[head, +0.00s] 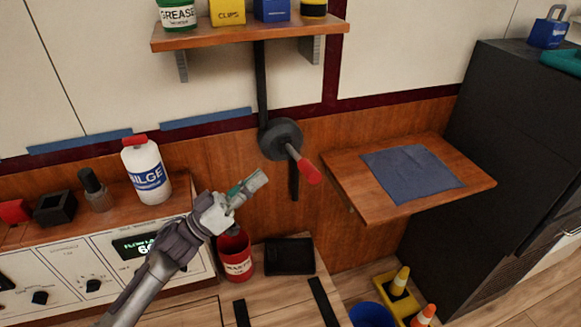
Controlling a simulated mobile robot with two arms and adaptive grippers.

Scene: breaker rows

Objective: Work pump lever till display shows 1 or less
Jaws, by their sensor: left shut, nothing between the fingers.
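The pump lever (293,151) has a grey arm with a red grip (309,172) and sticks out from a round dark hub (281,139) on the wood-panelled wall. The grip points down to the right. The display (135,245) is a dark screen on the white panel at lower left. It shows "FLOW" and a reading starting with 6; my left arm hides the rest. My left gripper (256,181) is shut and empty, left of the red grip and apart from it in the picture. My right gripper is not in view.
A white bottle (147,172) stands on the console ledge at left. A red can (235,254) and a black tray (290,256) sit below the lever. A wooden side shelf (470,182) with a blue cloth (411,173) juts out at right. An upper shelf (240,32) holds several containers.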

